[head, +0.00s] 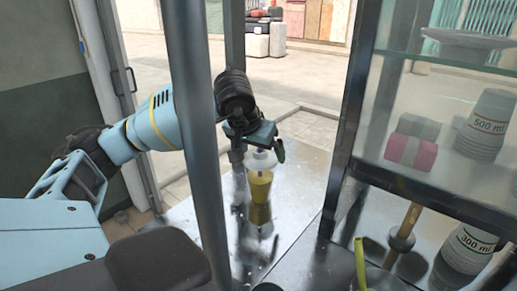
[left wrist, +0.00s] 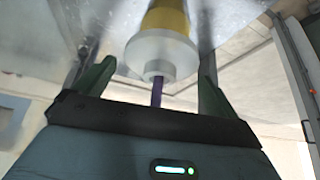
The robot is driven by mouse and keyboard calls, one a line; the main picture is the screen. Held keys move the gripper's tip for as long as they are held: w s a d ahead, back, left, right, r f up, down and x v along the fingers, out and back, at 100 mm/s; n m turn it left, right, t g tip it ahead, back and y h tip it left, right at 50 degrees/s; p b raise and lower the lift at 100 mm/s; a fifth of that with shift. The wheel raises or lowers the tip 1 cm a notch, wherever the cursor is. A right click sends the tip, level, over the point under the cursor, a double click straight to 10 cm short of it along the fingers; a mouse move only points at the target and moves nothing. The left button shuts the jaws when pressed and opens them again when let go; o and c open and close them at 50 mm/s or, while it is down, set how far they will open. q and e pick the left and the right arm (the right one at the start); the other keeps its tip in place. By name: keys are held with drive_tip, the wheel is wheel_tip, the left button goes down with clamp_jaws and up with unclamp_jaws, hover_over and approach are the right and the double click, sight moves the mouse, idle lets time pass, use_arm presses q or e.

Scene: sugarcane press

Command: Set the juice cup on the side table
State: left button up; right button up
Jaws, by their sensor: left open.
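The juice cup (head: 259,187), yellow with a pale lid, stands upright on the shiny metal side table (head: 192,222), with its reflection below it. In the left wrist view the cup's yellow body (left wrist: 168,18), wide pale lid and purple straw (left wrist: 157,92) show. My right gripper is not in view.
A glass-shelved cabinet on the right holds stacked cups marked 500 ml (head: 487,125) and 300 ml (head: 466,248) and pink-and-grey blocks (head: 412,142). The table around the cup is clear.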

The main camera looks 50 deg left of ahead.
use_arm(q)
drive_tip(key=v, duration=1.2)
drive_tip(key=shift+r+p, duration=0.15)
drive_tip(key=shift+p, duration=0.3)
